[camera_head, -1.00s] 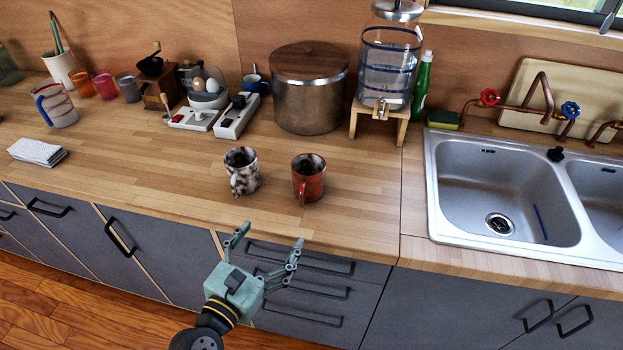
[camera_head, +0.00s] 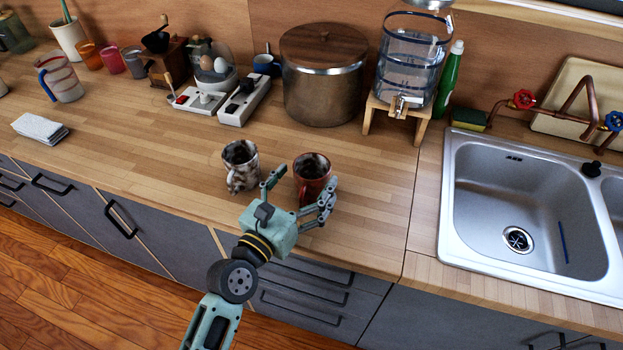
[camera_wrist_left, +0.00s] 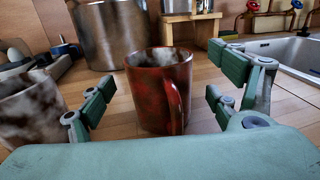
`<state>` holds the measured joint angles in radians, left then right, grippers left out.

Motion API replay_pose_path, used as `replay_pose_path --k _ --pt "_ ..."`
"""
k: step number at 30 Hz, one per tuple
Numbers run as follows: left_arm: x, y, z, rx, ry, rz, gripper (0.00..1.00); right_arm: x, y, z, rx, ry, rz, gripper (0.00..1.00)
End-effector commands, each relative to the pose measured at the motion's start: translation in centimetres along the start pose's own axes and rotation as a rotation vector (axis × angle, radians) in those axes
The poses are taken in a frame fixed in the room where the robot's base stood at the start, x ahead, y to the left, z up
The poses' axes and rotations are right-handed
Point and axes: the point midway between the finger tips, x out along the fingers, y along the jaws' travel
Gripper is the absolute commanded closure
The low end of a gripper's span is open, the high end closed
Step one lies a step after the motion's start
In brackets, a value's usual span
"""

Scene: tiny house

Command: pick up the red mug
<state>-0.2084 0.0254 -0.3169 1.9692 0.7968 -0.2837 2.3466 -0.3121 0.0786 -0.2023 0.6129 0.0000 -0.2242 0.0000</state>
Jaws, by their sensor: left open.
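The red mug (camera_head: 311,176) stands upright on the wooden counter near its front edge. In the left wrist view the red mug (camera_wrist_left: 158,92) stands between the two fingers, its handle toward the gripper. My left gripper (camera_head: 299,194) is open, with a finger to each side of the mug; the left wrist view shows gaps between the mug and both fingers (camera_wrist_left: 168,85). In the head view the gripper hides part of the mug's lower body. My right gripper is not in view.
A mottled white and brown mug (camera_head: 240,166) stands close to the left of the red mug. Behind are a large pot with a wooden lid (camera_head: 322,90) and a water dispenser (camera_head: 405,65) on a stand. The sink (camera_head: 510,200) is at the right.

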Motion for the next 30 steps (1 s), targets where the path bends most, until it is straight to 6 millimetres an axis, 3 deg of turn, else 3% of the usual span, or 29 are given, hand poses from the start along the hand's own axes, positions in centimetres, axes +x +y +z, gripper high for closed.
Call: replay_pose_path --k 6,14,30 --pt "2.5 0.0 0.0 0.002 0.000 0.001 0.17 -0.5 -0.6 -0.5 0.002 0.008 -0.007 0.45" --pt "2.6 0.0 -0.1 0.001 0.000 0.001 0.18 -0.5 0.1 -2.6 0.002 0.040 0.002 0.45" --pt "2.6 0.0 -0.1 0.001 0.000 0.001 0.65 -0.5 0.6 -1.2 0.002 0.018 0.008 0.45"
